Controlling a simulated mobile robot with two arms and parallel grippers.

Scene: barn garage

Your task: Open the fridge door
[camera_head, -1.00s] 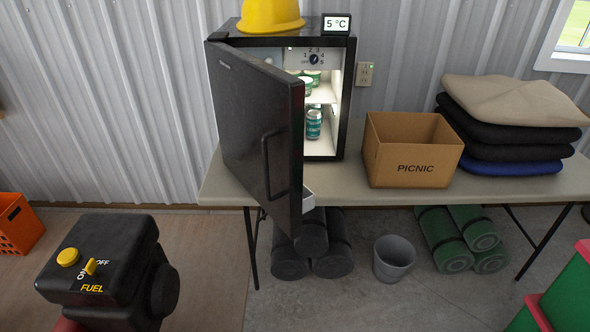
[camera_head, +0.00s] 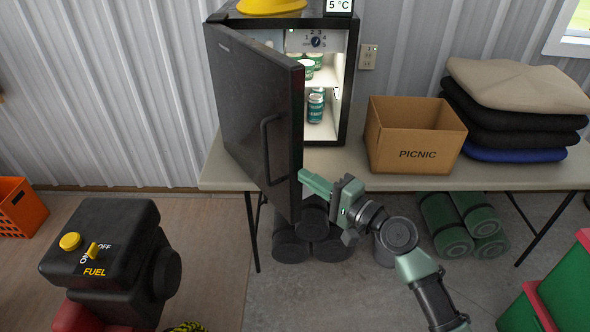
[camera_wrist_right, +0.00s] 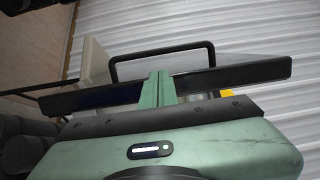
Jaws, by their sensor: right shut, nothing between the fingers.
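The small black fridge (camera_head: 325,23) stands on the table with its door (camera_head: 242,105) partly open, swung out toward me. Its lit inside shows green cans (camera_head: 315,107) and tubs. The door's black bar handle (camera_head: 267,150) is on its outer face near the free edge. My right gripper (camera_head: 303,178) is shut and empty, its fingertips at the inner side of the door's free edge, low down; contact is unclear. In the right wrist view, the shut fingers (camera_wrist_right: 158,86) overlap the dark door edge (camera_wrist_right: 100,97), with the handle (camera_wrist_right: 160,52) beyond. My left gripper is out of view.
A cardboard PICNIC box (camera_head: 414,140) and stacked cushions (camera_head: 515,120) are right of the fridge on the table (camera_head: 225,172). A black fuel unit (camera_head: 100,245) stands at front left, with an orange crate (camera_head: 20,208) behind. Dark rolls lie under the table.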

